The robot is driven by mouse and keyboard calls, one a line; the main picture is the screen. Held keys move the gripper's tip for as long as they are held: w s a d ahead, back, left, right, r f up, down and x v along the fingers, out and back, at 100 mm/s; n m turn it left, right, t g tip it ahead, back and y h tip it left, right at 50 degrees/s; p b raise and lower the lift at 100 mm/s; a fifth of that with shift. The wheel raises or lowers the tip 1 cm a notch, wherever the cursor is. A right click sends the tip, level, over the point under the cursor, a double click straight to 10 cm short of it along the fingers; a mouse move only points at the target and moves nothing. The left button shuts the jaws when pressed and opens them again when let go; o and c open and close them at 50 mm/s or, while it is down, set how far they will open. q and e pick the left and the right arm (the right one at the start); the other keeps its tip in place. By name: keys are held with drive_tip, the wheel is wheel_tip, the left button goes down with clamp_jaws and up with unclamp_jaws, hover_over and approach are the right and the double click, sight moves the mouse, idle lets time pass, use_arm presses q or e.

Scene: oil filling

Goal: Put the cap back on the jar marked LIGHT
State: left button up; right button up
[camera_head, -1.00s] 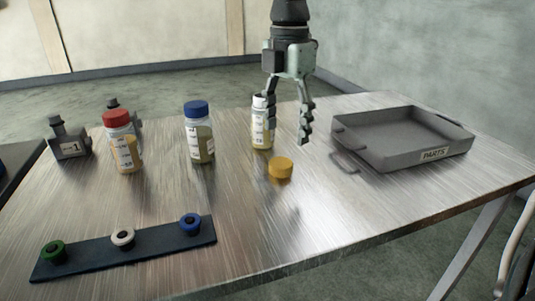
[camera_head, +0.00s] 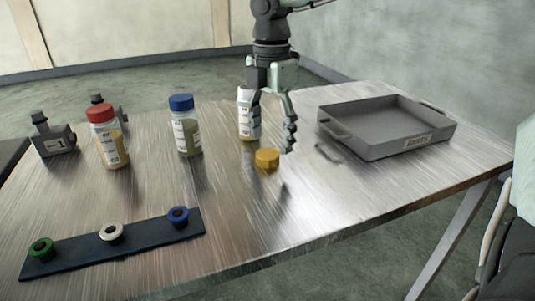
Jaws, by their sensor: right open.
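A jar without a cap (camera_head: 249,130) stands upright on the metal table, with a white neck and a little yellowish content. Its label is too small to read. A yellow cap (camera_head: 267,159) lies on the table just in front of it, to the right. My right gripper (camera_head: 272,128) is open and empty, pointing down above the cap. Its left finger overlaps the jar's upper part in the picture; I cannot tell whether they touch. A red-capped jar (camera_head: 112,149) and a blue-capped jar (camera_head: 188,138) stand further left. My left gripper is not in view.
A grey tray marked PARTS (camera_head: 378,148) stands at the right. A dark strip (camera_head: 75,260) with green, white and blue rings lies at the front left. Small grey blocks, one marked 1 (camera_head: 56,143), stand at the left. The front middle of the table is clear.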

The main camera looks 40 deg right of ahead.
sight(270, 152)
drive_tip(key=f, duration=0.2)
drive_tip(key=shift+w+f, duration=0.2)
drive_tip(key=shift+f, duration=0.2)
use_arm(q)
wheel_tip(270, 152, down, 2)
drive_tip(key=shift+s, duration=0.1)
use_arm(e)
drive_tip(key=shift+f, duration=0.4)
drive_tip(key=shift+c, duration=0.5)
drive_tip(key=c, duration=0.7)
